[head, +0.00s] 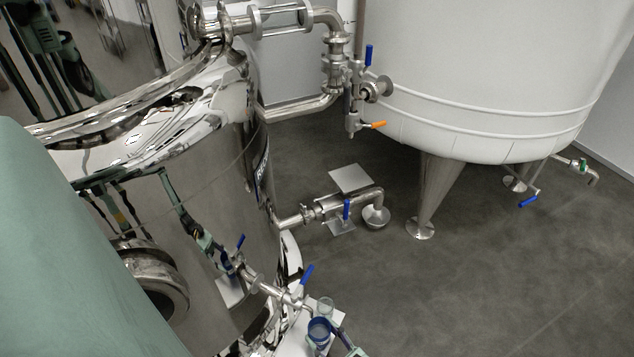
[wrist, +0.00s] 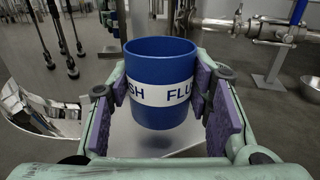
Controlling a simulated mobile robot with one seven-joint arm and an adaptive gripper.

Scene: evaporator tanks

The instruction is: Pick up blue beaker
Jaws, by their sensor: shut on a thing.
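The blue beaker (wrist: 161,70) has a white label band with dark lettering and stands upright between my gripper's purple-padded fingers in the wrist view. My gripper (wrist: 160,105) is shut on it, one finger on each side. The beaker appears a little above a light grey plate (wrist: 150,142). In the head view the blue beaker (head: 319,331) is small, near the bottom edge, with my gripper (head: 330,335) beside it, partly cut off by the frame.
A pipe with a blue-handled valve (head: 306,275) runs close by from the shiny steel tank (head: 190,230). A white tank (head: 490,70) stands at the back right. The floor at the right is clear.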

